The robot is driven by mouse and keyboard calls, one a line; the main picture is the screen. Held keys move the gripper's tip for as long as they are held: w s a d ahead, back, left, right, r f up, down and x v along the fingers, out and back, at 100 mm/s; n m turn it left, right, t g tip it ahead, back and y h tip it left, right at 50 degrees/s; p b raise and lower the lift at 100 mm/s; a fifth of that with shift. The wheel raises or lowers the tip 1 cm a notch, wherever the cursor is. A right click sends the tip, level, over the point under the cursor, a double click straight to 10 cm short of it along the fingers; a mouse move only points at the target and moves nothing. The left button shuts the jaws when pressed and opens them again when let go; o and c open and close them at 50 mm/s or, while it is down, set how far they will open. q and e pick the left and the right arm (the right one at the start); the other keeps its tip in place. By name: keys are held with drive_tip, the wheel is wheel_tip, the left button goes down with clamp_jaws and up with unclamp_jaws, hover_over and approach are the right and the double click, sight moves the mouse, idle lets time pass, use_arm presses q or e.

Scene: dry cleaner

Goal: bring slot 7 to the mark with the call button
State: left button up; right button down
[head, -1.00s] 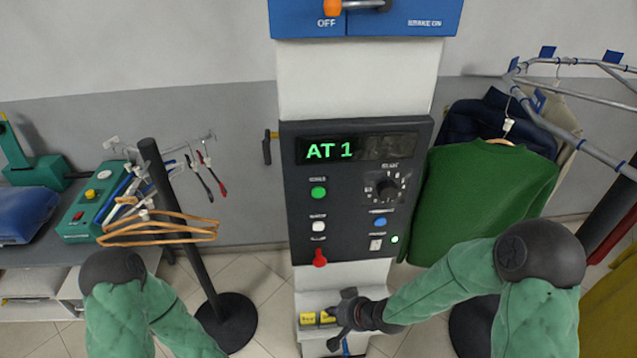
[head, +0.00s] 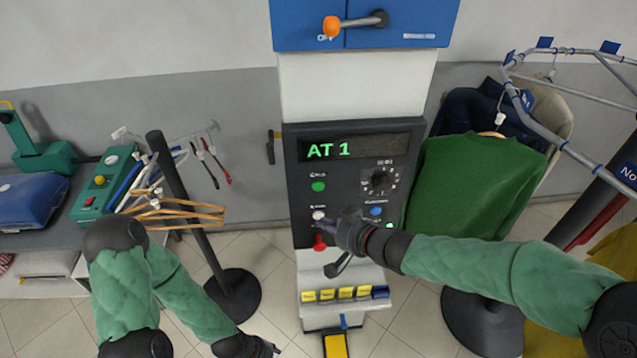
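A dark control panel (head: 298,165) on a white column has a display (head: 352,148) reading AT 1 in green. Under it are a green button (head: 318,186), a dial (head: 379,181), a white button (head: 318,215), a blue button (head: 376,211) and a red knob (head: 320,242). The small labels are too blurred to read surely. My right gripper (head: 329,245) is in front of the panel's lower part, its fingers apart and empty. One finger is close to the white button; I cannot tell if it touches. My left gripper (head: 264,349) is low at the bottom edge, its fingers unclear.
A blue box (head: 300,22) with an orange-tipped lever is above the panel. A ledge with yellow tags (head: 345,292) is below it. The garment rail (head: 545,118) at right carries a green sweater (head: 475,185). A post (head: 185,205) and wooden hangers (head: 180,211) stand at left.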

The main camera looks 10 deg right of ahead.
sight(318, 186)
drive_tip(key=shift+w, duration=0.15)
drive_tip(key=w+p, duration=0.1)
drive_tip(key=w, duration=0.7)
drive_tip(key=shift+w+p, duration=0.3)
drive_tip(key=shift+p, duration=0.05)
idle(0.4)
drive_tip(key=shift+r, duration=0.1)
idle(1.0)
drive_tip(key=shift+w+p, duration=0.45)
